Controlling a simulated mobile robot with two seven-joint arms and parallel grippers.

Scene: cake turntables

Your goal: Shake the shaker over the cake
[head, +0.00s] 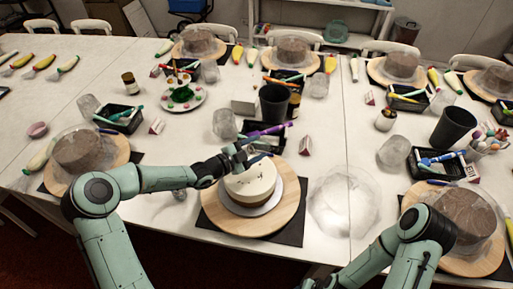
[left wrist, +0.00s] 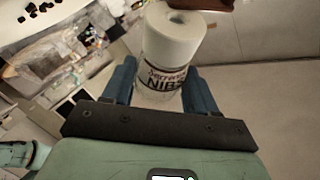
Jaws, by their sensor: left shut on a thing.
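The cake (head: 250,186), white on top with a brown lower part, sits on a white board on a round wooden turntable (head: 282,212) at the front middle of the table. My left gripper (head: 243,158) is over the back left part of the cake in the head view. In the left wrist view its two blue fingers (left wrist: 160,88) are shut on the shaker (left wrist: 170,45), a white-topped, clear container with a dark-lettered label. I cannot make out the shaker clearly in the head view. My right arm shows at the lower right, but its gripper is out of view.
A clear dome cover (head: 343,203) lies right of the turntable. Behind the cake stand a black basket (head: 263,142) with a purple tool across it, and a black cup (head: 274,103). More covered cakes (head: 83,152) stand on turntables around the table.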

